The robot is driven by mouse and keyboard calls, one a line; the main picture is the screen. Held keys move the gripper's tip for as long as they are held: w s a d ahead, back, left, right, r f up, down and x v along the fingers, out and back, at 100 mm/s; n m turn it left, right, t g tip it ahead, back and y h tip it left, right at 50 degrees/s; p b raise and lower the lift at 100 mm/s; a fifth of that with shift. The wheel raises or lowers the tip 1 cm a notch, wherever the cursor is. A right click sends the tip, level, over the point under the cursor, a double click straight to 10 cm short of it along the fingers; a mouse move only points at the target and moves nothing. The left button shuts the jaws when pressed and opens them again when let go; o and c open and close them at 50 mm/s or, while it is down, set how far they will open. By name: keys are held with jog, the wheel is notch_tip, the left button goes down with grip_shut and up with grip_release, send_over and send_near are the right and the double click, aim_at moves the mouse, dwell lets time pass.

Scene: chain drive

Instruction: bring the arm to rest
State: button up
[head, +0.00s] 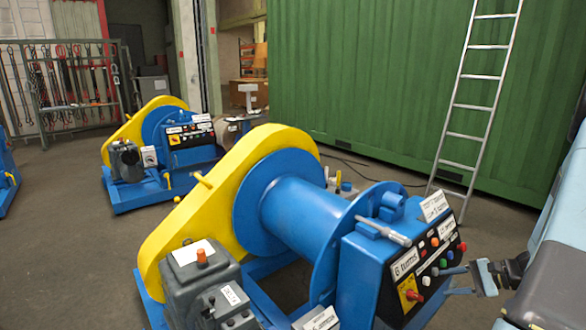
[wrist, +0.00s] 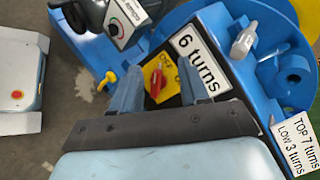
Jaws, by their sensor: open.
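My gripper (head: 458,282) is at the right in the head view, beside the control panel of the near blue winch. Its jaws are open with nothing between them. In the wrist view my gripper (wrist: 165,90) points at the panel, with a red rotary switch on a yellow plate (wrist: 158,80) showing between the fingers. A "6 turns" label (wrist: 201,54) is just beyond the right finger. The near winch has a blue drum (head: 310,220) and a yellow chain guard (head: 215,215). I cannot tell whether a fingertip touches the panel.
A second blue and yellow winch (head: 165,150) stands behind to the left. A ladder (head: 477,100) leans on a green container (head: 360,80). The floor at the left (head: 60,220) is clear.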

jog(key=s+a+r+n+g+h, duration=0.2)
jog(key=a+r+n+h, duration=0.15)
jog(key=a+r, duration=0.5)
jog(key=s+a+r+n+g+h, duration=0.25)
jog(key=a+r+n, duration=0.35)
jog(key=r, duration=0.4)
jog(key=s+a+r+n+t+h, duration=0.2)
jog(key=s+a+r, duration=0.2)
jog(key=s+r, duration=0.2)
jog(key=s+a+r+n+t+h, duration=0.2)
jog(key=s+a+r+h, duration=0.1)
jog(key=s+r, duration=0.4)
jog(key=shift+s+a, duration=0.4)
jog(key=shift+s, duration=0.1)
jog(key=shift+t, duration=0.25)
